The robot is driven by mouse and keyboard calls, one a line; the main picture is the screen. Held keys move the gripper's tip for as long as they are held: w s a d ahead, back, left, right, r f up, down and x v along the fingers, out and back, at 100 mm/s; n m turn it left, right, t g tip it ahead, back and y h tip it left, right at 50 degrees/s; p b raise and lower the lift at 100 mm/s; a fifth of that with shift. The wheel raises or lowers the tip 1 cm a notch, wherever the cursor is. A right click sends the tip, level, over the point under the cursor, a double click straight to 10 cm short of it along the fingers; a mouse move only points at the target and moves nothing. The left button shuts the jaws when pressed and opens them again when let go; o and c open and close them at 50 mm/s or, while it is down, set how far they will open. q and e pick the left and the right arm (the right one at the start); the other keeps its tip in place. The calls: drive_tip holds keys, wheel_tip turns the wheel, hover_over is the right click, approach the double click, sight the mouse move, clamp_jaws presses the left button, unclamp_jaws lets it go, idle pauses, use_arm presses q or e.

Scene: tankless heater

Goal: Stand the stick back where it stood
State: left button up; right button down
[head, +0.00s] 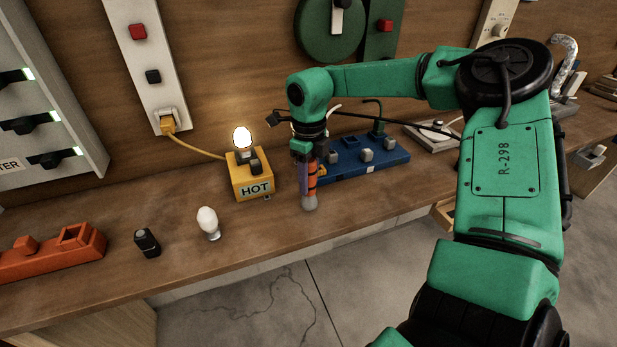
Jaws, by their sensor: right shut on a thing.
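My right gripper (304,160) comes down over the bench from the green arm on the right. It is shut on the stick (309,194), which shows an orange part and a rounded grey lower end. The stick is close to upright, between the yellow HOT box and the blue base. Its upper part is hidden by the gripper. I cannot tell whether its lower end touches the bench (180,258). My left gripper is not in view.
The yellow HOT box (252,184) with a lit bulb (242,137) stands just left of the stick. The blue base (345,160) is close behind on the right. A white bulb (208,221), a small black object (147,242) and an orange holder (45,258) stand further left.

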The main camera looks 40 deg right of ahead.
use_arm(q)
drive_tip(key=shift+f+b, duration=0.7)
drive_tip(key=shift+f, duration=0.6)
use_arm(e)
drive_tip(key=shift+f, duration=1.4)
use_arm(q)
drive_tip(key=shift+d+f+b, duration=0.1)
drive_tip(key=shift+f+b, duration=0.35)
drive_tip(key=shift+b, duration=0.05)
use_arm(e)
drive_tip(key=shift+f, duration=0.5)
drive_tip(key=shift+c, duration=2)
unclamp_jaws()
drive_tip(key=shift+r, duration=0.15)
wheel_tip(320, 180, up, 14)
drive_tip(key=shift+r, duration=0.2)
